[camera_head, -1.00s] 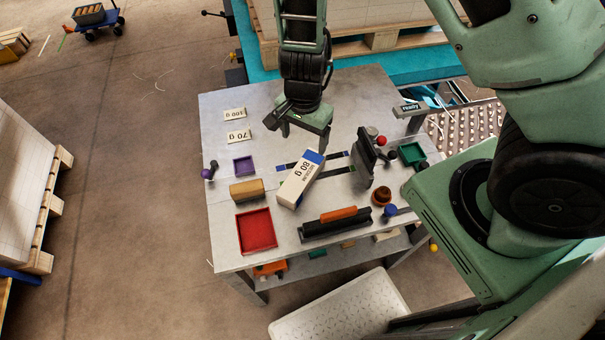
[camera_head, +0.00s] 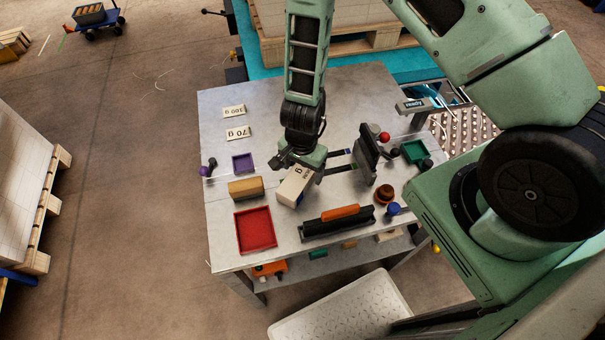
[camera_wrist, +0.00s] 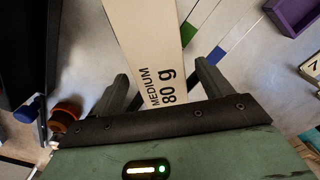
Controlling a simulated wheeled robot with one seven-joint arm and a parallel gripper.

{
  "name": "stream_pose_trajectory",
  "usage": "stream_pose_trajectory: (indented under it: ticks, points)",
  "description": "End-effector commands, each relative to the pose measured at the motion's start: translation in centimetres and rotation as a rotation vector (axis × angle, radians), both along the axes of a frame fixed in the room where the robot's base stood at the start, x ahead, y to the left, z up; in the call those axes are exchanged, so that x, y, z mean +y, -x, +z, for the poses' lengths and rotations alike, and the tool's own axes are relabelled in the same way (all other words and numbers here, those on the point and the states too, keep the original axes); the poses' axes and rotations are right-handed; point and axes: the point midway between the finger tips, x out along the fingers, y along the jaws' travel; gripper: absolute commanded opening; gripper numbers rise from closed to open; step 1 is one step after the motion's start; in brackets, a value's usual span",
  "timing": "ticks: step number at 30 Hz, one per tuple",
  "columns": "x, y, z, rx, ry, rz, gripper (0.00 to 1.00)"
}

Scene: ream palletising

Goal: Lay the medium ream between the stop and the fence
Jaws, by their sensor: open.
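The medium ream (camera_head: 293,188) is a pale block lying slantwise on the table. In the wrist view the ream (camera_wrist: 146,35) shows the print "MEDIUM 80 g". My gripper (camera_wrist: 163,72) is open, with one finger on each side of the printed end and gaps visible between fingers and ream. In the head view my gripper (camera_head: 300,168) hides the ream's far end. A dark upright plate (camera_head: 367,155) stands to the right, and a long black block (camera_head: 330,228) with an orange bar lies nearer the front. I cannot tell which is the stop or the fence.
A wooden block (camera_head: 245,189), a red tray (camera_head: 256,231) and a purple tray (camera_head: 243,163) lie left of the ream. Brown (camera_head: 384,194) and blue (camera_head: 392,209) knobs and a green tray (camera_head: 414,152) are on the right.

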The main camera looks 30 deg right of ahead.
Motion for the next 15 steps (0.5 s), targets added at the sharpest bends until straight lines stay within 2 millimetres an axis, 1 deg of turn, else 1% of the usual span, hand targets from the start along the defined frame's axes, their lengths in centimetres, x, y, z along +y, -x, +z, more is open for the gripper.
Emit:
stream_pose_trajectory:
  ticks: [1,4,12,13,14,15]
  points:
    - [-0.07,0.05,-0.58,0.003,-0.001,-0.002,0.78]
    - [0.00,0.02,-1.24,0.001,0.000,-0.001,0.78]
    - [-0.01,-0.02,-1.45,-0.001,-0.001,0.000,0.78]
    - [-0.01,-0.02,-1.45,-0.001,-0.001,0.000,0.73]
    - [0.00,-0.01,-1.45,-0.001,-0.001,0.000,0.64]
    - [0.00,-0.01,-1.44,-0.001,-0.001,0.000,0.53]
